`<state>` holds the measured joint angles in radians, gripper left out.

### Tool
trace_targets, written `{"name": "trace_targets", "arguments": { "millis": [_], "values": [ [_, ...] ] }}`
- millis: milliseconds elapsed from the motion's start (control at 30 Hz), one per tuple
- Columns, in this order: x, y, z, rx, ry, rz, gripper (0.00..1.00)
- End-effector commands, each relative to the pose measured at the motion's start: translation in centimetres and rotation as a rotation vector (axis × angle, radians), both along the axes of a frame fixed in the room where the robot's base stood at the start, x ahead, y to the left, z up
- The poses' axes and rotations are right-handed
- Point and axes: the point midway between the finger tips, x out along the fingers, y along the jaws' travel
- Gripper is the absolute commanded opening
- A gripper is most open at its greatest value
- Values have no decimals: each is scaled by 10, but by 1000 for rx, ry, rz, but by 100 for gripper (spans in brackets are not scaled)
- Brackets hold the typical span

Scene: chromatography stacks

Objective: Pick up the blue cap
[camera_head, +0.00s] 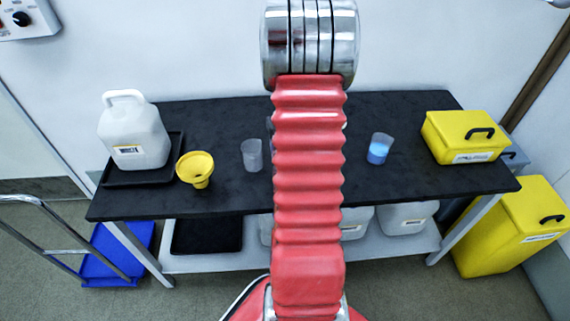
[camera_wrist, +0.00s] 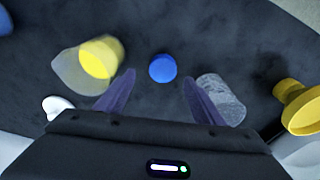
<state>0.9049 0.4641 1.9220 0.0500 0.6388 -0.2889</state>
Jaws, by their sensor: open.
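The blue cap (camera_wrist: 162,68) is a small round disc on the black table top. It shows in the wrist view, just beyond the fingertips and roughly centred between them. My gripper (camera_wrist: 158,78) is open, with one finger on each side of the cap's line and nothing held. I cannot tell its height above the table. In the head view my red arm covers the middle of the table, and neither the cap nor my gripper shows there.
A yellow funnel (camera_head: 196,168), white jug (camera_head: 134,136), blue-filled beaker (camera_head: 379,150) and yellow box (camera_head: 465,137) are on the table (camera_head: 220,198).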

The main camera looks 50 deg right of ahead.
Motion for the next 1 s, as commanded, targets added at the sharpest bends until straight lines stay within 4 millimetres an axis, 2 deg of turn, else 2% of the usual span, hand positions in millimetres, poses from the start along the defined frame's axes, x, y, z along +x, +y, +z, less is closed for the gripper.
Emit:
{"name": "trace_targets", "arguments": {
  "millis": [200, 400, 1000],
  "values": [
    [2, 5, -28, 3, 3, 1, 62],
    [5, 3, -46, 1, 2, 1, 62],
    [5, 2, -48, 0, 0, 1, 62]
  ]
}}
